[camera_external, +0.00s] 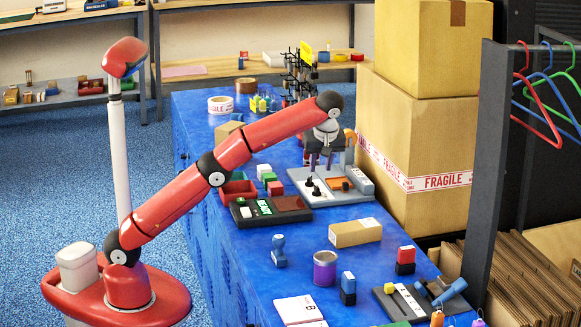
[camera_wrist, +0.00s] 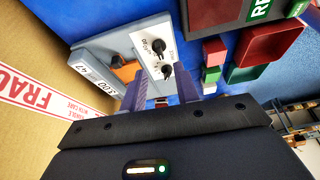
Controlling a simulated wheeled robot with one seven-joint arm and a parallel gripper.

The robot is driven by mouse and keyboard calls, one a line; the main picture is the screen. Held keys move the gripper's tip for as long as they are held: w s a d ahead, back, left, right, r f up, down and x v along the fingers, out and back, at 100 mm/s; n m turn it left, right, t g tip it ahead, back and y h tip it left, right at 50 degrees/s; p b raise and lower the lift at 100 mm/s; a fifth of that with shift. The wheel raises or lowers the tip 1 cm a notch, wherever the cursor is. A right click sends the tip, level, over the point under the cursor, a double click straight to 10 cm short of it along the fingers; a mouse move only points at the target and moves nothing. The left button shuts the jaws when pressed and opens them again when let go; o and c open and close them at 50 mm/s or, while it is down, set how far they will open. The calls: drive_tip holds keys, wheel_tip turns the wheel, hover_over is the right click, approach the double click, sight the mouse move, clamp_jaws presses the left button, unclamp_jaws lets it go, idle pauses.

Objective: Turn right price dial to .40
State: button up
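The grey price device (camera_external: 357,178) stands on the blue table. In the wrist view its white panel (camera_wrist: 143,42) carries two black dials, one farther up (camera_wrist: 158,46) and one nearer my fingers (camera_wrist: 167,71). The device's display (camera_wrist: 92,77) seems to read 3.00 and .47, though small and tilted. An orange part (camera_wrist: 126,71) sits beside the panel. My gripper (camera_external: 321,163) points down over the device; its purple fingers (camera_wrist: 160,82) are apart. The nearer dial appears between the fingers in the wrist view; I cannot tell whether they touch it.
A dark panel with a green display (camera_external: 264,208) and red and green trays (camera_external: 238,190) lie left of the device. A tan box (camera_external: 355,232), a stamp (camera_external: 279,251) and a purple cup (camera_external: 325,268) stand in front. Large cartons (camera_external: 415,150) rise close on the right.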

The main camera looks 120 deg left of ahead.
sight(317, 187)
drive_tip(key=shift+n, duration=0.3)
drive_tip(key=shift+x, duration=4.2)
drive_tip(key=shift+a+r, duration=0.1)
drive_tip(key=shift+a, duration=0.05)
clamp_jaws()
